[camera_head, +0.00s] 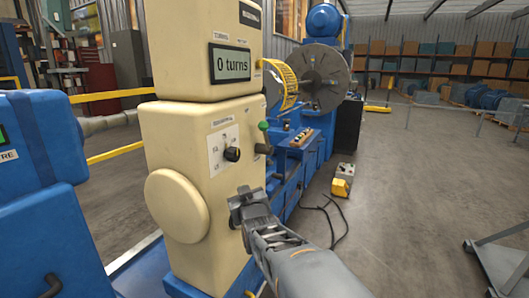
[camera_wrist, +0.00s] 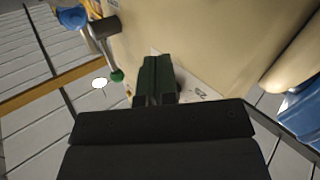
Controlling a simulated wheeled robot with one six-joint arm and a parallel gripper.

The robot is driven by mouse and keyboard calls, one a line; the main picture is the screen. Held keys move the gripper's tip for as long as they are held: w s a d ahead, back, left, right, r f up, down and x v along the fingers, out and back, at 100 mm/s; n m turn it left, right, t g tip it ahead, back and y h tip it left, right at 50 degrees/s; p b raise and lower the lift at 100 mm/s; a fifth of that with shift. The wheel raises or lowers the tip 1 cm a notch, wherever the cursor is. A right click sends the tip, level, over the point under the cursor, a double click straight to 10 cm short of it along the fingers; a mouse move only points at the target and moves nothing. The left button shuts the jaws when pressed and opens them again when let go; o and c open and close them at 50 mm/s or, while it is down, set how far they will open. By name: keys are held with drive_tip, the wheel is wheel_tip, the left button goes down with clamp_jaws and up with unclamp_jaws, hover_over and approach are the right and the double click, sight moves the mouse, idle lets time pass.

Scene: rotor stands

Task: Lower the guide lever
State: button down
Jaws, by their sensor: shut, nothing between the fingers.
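A lever with a green ball knob (camera_head: 264,126) is on the right side of the cream machine housing (camera_head: 190,190). Its knob stands above its dark hub, so it points up. In the wrist view the green knob (camera_wrist: 117,76) and its thin rod are left of my fingers, with the dark hub (camera_wrist: 104,27) farther up. No readable label names it as the guide lever. My gripper (camera_head: 240,195) is shut and empty, below the lever and close to the housing front. In the wrist view the closed fingers (camera_wrist: 157,75) are apart from the knob.
A black selector knob (camera_head: 232,154) sits on a white plate left of the lever. A display (camera_head: 230,63) reads "0 turns". A round cream cover (camera_head: 177,205) bulges at the lower left. Blue machinery stands behind. A yellow-and-grey box (camera_head: 342,180) lies on open floor at right.

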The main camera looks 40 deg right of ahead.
sight(263, 130)
drive_tip(key=s+d+r+t+h+b, duration=0.2)
drive_tip(key=d+r+t+h+b, duration=0.1)
drive_tip(key=d, duration=0.4)
drive_tip(key=r+t+h, duration=0.1)
drive_tip(key=t+h, duration=0.1)
drive_tip(key=shift+s+d+r+h, duration=0.2)
drive_tip(key=shift+s+r+h, duration=0.05)
drive_tip(key=shift+r+h, duration=0.05)
drive_tip(key=p+x, duration=0.3)
drive_tip(key=x, duration=1.1)
drive_tip(key=shift+s+a+r, duration=0.1)
drive_tip(key=shift+r, duration=0.05)
